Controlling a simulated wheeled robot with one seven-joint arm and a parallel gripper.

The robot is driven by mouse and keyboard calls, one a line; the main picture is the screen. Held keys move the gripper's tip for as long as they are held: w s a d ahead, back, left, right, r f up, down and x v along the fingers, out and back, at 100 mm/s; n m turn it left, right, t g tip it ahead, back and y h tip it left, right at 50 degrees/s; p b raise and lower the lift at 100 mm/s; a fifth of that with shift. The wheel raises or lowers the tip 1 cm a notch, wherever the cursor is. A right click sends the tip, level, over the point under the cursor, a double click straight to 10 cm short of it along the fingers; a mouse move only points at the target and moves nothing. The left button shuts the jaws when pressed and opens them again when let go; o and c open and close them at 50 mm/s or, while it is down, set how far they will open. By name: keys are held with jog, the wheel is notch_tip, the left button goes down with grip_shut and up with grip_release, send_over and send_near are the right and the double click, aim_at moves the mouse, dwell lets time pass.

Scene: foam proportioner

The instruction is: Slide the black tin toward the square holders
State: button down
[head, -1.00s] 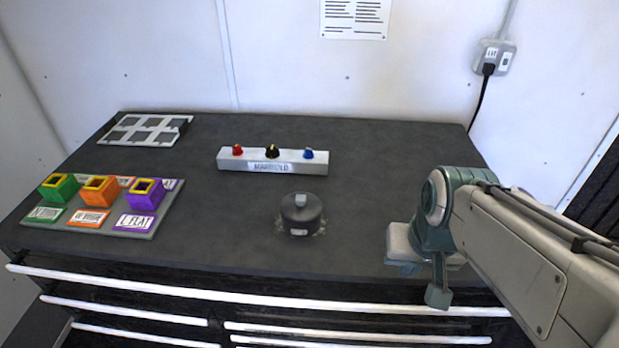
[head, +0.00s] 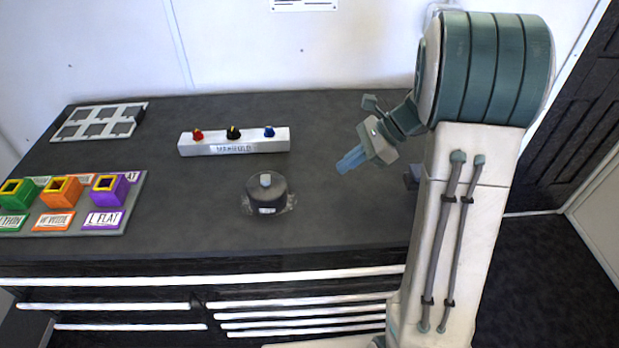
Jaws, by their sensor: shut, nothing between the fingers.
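The black tin (head: 266,194) stands on the dark bench top near its front middle, with a small grey block on its lid and a pale label on its front. The square holders are a green one (head: 19,193), an orange one (head: 61,190) and a purple one (head: 109,188), on a grey labelled board at the left. My gripper (head: 346,164) is shut and empty. It is over the bench to the right of the tin, apart from it, with its blue fingers pointing down and left.
A white manifold block (head: 235,142) with red, black and blue knobs stands behind the tin. A grey tray with square pockets (head: 72,131) lies at the back left. The bench top (head: 190,210) between tin and holders is clear. White drawer handles run along the front.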

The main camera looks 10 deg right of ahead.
aim_at(287, 197)
jog(key=p+x, duration=0.1)
jog(key=x, duration=0.8)
jog(key=shift+a, duration=0.15)
jog(key=a+p, duration=0.1)
jog(key=a, duration=0.2)
jog(key=shift+a+f, duration=0.3)
jog(key=shift+a, duration=0.35)
